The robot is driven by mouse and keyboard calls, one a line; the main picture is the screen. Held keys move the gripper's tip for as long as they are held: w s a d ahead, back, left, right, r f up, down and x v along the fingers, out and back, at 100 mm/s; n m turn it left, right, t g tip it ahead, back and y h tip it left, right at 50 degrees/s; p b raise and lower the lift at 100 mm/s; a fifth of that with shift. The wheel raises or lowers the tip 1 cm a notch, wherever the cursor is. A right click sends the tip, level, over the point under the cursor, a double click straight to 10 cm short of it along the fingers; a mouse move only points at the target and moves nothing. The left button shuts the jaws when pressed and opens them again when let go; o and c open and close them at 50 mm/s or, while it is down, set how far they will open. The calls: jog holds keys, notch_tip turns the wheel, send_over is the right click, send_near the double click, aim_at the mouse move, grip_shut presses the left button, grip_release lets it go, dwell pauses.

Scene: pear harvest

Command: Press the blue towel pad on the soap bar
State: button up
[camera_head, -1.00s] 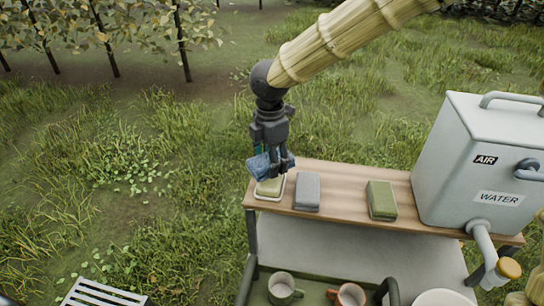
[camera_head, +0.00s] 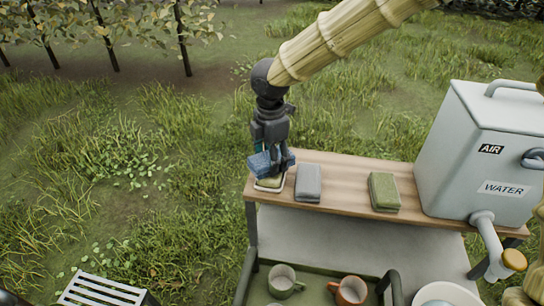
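My gripper (camera_head: 270,156) points down over the left end of the wooden shelf, shut on a blue towel pad (camera_head: 261,164). The soap bar (camera_head: 270,182), yellow-green, sits in a pale dish (camera_head: 272,189) directly below the pad. The pad covers the back part of the soap, and its underside appears at or very near the soap's top. I cannot tell for sure whether they touch.
A grey block (camera_head: 308,183) and a green block (camera_head: 384,191) stand to the right on the wooden shelf (camera_head: 345,187). A large tank labelled AIR and WATER (camera_head: 490,150) stands at the right end. A green mug (camera_head: 284,281) and an orange mug (camera_head: 349,290) stand on a lower tray.

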jog(key=shift+f, duration=0.6)
dwell(2.0)
jog(key=shift+r+p, duration=2.55)
jog(key=shift+r, duration=1.05)
jog(key=shift+d, duration=0.1)
